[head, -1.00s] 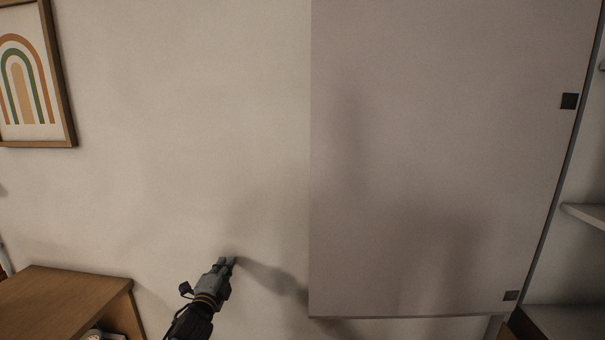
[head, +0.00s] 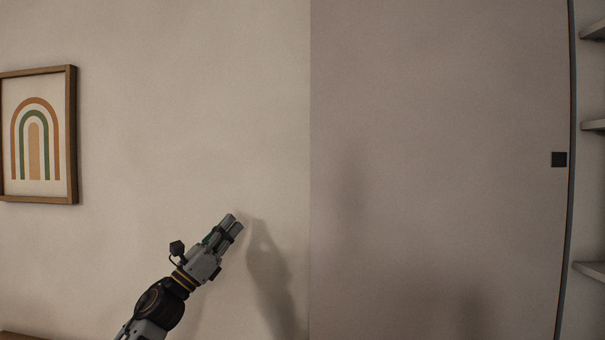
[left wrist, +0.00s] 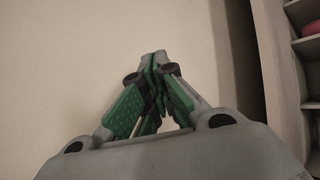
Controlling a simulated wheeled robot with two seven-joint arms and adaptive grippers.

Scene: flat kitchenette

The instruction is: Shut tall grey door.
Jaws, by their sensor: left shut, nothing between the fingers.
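The tall grey door (head: 430,150) stands open and fills the right half of the head view, its inner face towards me. Dark square hinge plates, one of them (head: 559,159) in view now, sit by its right edge, next to the shelves. Its free edge is on the left, against the pale wall behind. My left gripper (head: 231,225) is shut and empty, left of that free edge and apart from it. In the left wrist view the closed green-padded fingers (left wrist: 157,65) point at a pale surface. My right gripper is not in view.
Open cabinet shelves (head: 592,126) stand right of the door; they also show at the right of the left wrist view (left wrist: 308,48). A framed rainbow print (head: 38,135) hangs on the wall at left. The wall (head: 190,110) between is bare.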

